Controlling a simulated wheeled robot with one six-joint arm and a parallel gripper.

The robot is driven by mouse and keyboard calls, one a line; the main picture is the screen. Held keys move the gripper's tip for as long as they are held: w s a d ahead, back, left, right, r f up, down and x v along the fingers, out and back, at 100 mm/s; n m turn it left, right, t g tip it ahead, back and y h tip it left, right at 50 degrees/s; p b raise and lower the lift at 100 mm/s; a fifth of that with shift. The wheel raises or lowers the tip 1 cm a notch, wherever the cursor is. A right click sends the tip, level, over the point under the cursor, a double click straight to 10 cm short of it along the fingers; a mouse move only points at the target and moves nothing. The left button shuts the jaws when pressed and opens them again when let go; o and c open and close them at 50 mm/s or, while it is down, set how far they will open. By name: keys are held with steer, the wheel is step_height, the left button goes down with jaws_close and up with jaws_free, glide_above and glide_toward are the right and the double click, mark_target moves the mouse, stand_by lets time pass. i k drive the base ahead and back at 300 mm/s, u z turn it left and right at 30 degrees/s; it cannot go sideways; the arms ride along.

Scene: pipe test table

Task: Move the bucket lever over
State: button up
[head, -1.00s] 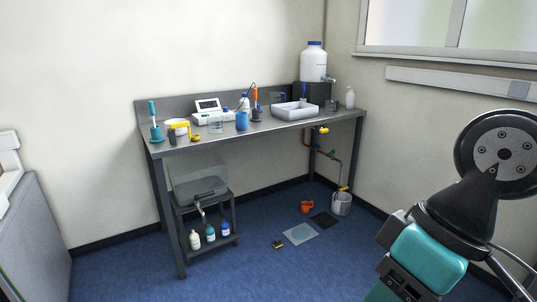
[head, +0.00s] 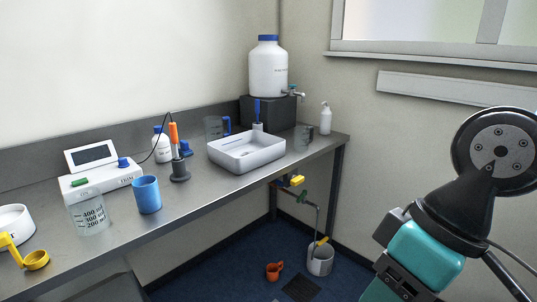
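A white-grey bucket (head: 320,264) stands on the blue floor below the right end of the table. A small yellow part (head: 322,242) sits at its rim; I cannot tell whether it is a lever or touches the bucket. A thin pipe (head: 317,220) runs down from the table's underside toward the bucket. Higher on this pipework are a yellow lever (head: 291,181) just under the tabletop and a small green handle (head: 303,197). Part of my arm fills the right side, apart from all of these. My gripper is outside the picture.
The metal table (head: 200,205) carries a white basin (head: 246,151), a blue cup (head: 146,195), a beaker (head: 88,215) and a large white tank (head: 267,70) on a dark block. An orange jug (head: 274,271) and a dark grate (head: 301,289) are on the floor near the bucket.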

mark_target(304, 192)
steer(key=z, duration=0.2)
steer(key=i, duration=1)
steer(key=z, duration=0.7)
steer(key=i, duration=0.8)
steer(key=u, duration=0.55)
steer(key=i, duration=0.75)
steer(key=u, duration=0.5)
